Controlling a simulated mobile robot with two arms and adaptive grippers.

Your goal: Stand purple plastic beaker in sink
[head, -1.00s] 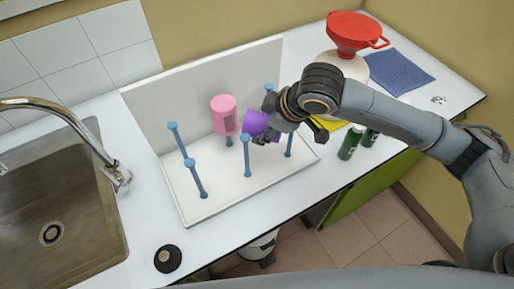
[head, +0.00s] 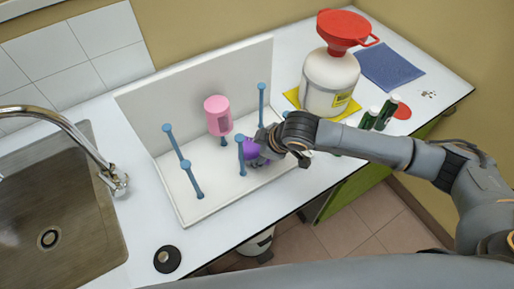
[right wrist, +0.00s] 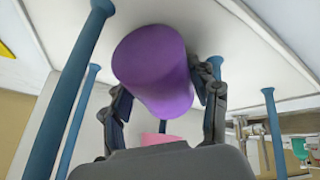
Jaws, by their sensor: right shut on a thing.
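The purple plastic beaker (head: 249,151) is at the drying rack (head: 215,201), among its blue pegs. It also shows in the right wrist view (right wrist: 152,68), between the two fingers. My right gripper (head: 262,147) is shut on it; in the right wrist view the gripper (right wrist: 163,92) has a finger on either side of the beaker. A blue peg partly covers the beaker in the head view, and I cannot tell whether the beaker touches it. The metal sink (head: 85,205) is at the left, empty where it shows. My left gripper is not in view.
A pink beaker (head: 217,112) hangs upside down on a rack peg. A chrome faucet (head: 60,115) reaches over the sink. A black round item (head: 167,259) lies near the counter's front edge. A white jar (head: 328,85) with a red funnel (head: 343,28) stands at the back right.

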